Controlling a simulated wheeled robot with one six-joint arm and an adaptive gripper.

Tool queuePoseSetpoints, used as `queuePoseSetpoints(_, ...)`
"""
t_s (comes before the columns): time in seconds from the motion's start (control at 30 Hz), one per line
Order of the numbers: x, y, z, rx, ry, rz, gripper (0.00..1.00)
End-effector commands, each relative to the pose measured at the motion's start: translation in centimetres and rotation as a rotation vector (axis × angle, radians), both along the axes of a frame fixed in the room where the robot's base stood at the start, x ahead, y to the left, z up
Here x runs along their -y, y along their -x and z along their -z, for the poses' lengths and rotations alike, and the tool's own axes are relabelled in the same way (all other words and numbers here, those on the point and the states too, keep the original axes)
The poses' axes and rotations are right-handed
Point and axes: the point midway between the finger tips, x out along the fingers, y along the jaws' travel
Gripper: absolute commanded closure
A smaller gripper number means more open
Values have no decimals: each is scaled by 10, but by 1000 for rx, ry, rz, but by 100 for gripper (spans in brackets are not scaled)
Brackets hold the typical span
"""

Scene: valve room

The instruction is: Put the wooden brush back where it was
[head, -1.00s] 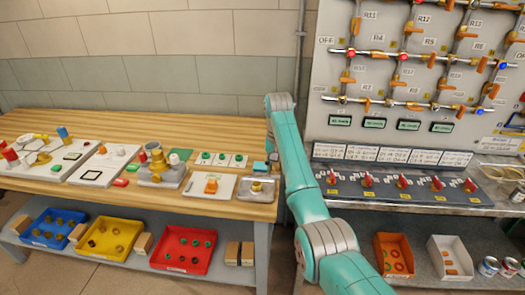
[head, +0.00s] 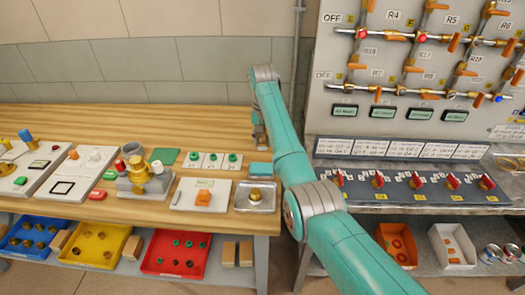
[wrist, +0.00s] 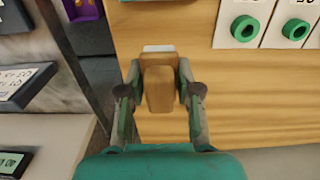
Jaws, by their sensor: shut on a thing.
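The wooden brush (wrist: 158,88) is between the fingers of my gripper (wrist: 158,92) in the wrist view. Its brown wooden body points toward my palm, and a pale strip shows at its far end. My gripper is shut on it, over the bare wood of the workbench (wrist: 240,95). In the head view my gripper (head: 260,138) is at the right end of the workbench, behind the blue block (head: 260,169). The brush is small there and partly hidden by my arm. I cannot tell whether it touches the bench.
A metal tray with a brass part (head: 255,197) and a white board with green rings (head: 212,160) lie close by. The valve panel (head: 400,120) and its bench stand to the right, across a narrow gap. The back strip of the workbench is clear.

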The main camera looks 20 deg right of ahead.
Motion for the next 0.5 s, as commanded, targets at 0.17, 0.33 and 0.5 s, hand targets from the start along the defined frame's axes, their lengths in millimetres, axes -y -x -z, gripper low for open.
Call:
queuePoseSetpoints(0.17, 0, 1, 18, -3, 0, 0, 100)
queuePoseSetpoints(0.33, 0, 0, 43, -2, 0, 0, 100)
queuePoseSetpoints(0.5, 0, 0, 50, 1, 0, 0, 100)
